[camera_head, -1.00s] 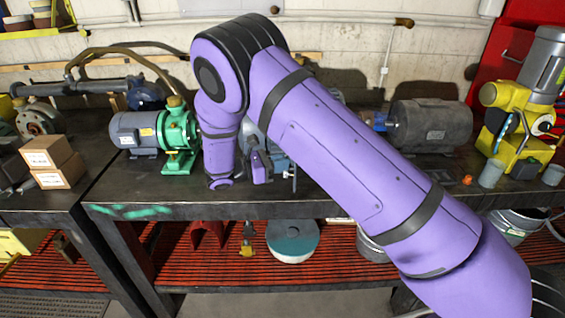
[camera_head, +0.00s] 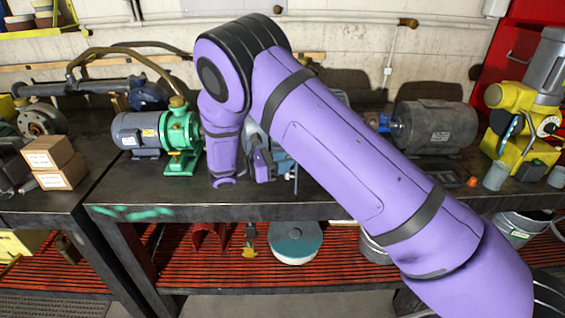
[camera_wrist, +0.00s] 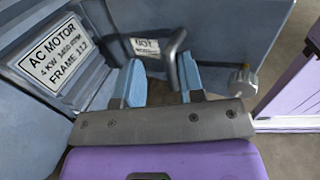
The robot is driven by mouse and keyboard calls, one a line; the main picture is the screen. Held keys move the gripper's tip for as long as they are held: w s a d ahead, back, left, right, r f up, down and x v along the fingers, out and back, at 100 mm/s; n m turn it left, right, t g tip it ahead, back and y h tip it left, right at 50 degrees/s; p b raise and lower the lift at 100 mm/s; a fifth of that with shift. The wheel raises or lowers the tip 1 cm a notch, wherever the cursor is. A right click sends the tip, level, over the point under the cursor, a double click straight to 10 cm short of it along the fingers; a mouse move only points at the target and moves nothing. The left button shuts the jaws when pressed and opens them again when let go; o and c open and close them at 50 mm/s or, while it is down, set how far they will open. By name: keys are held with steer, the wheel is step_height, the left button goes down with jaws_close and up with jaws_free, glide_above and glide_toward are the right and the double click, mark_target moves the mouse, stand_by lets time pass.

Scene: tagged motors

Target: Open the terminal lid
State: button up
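The blue-grey motor shows in the wrist view with a white "AC MOTOR" plate (camera_wrist: 57,50) on its ribbed side. A box-like part (camera_wrist: 225,30) on it carries a smaller label and a dark bent handle (camera_wrist: 174,55). My gripper (camera_wrist: 160,85) is open, with its two light-blue fingertips apart. The handle reaches down into the gap between them, nearer the right finger; I cannot tell whether it touches. In the head view the motor (camera_head: 285,165) is largely hidden behind my purple arm, with my gripper (camera_head: 262,164) close against its left side.
A green pump with a grey motor (camera_head: 160,132) stands left of my arm. A dark grey motor (camera_head: 432,127) and a yellow machine (camera_head: 522,115) stand to the right, with small cups near the bench edge. A silver knob (camera_wrist: 243,80) sits right of my fingers.

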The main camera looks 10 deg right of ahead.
steer(key=shift+r, duration=0.35)
steer(key=s+a, duration=0.1)
steer(key=a, duration=0.9)
steer(key=shift+a+f, duration=0.3)
steer(key=shift+a, duration=0.1)
steer(key=shift+s, duration=0.1)
steer(key=shift+c, duration=0.2)
